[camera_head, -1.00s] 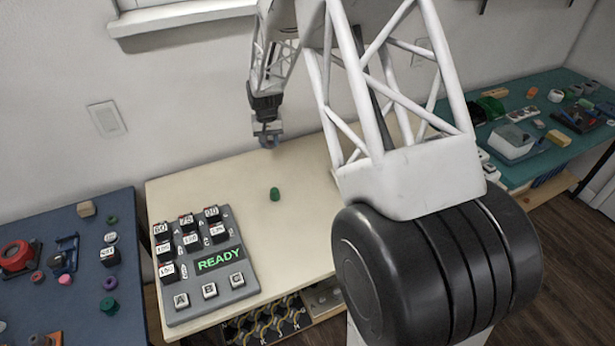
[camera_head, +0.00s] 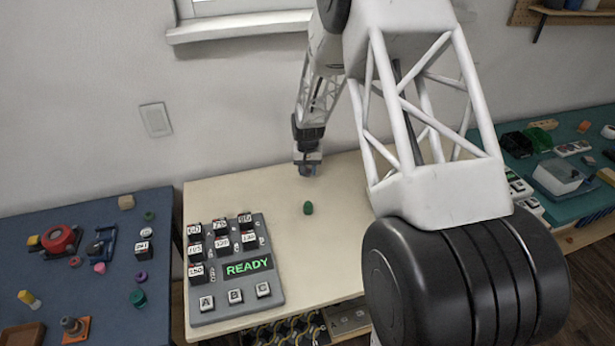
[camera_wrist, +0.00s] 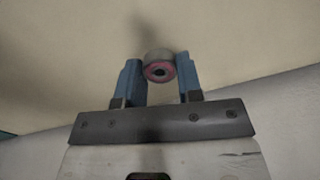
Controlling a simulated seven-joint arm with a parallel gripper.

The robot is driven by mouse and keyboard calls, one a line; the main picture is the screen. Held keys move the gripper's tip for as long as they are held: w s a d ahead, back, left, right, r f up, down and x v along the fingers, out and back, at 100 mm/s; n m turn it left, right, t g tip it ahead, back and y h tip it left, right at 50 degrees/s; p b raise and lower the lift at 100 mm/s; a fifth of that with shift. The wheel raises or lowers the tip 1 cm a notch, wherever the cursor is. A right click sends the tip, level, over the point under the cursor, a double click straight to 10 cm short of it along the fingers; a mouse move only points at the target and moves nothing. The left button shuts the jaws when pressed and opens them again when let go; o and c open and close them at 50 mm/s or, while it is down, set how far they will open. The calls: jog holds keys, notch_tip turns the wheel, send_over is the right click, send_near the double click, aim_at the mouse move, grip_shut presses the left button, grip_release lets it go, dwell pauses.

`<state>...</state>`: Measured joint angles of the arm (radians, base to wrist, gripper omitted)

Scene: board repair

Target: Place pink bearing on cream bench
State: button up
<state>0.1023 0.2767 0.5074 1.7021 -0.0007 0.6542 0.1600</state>
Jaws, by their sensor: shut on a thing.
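In the wrist view the pink bearing (camera_wrist: 158,70), a grey ring with a pink inner face and a dark hole, sits between the two blue fingers of my gripper (camera_wrist: 160,76). My gripper is shut on it. In the head view my gripper (camera_head: 307,170) points down over the back part of the cream bench (camera_head: 345,245), and the bearing cannot be made out clearly there. The bench top fills the background of the wrist view. The gap between bearing and bench top is hard to judge.
A small green part (camera_head: 308,208) stands on the bench just in front of my gripper. A grey button panel (camera_head: 232,290) reading READY covers the bench's left side. A blue table (camera_head: 80,260) with several parts is at left, a teal table (camera_head: 590,205) at right.

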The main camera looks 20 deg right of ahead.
aim_at(307, 176)
jog(key=shift+f, duration=1.55)
jog(key=shift+f, duration=0.15)
jog(key=o, duration=0.9)
notch_tip(307, 176, up, 11)
jog(key=shift+r, duration=0.65)
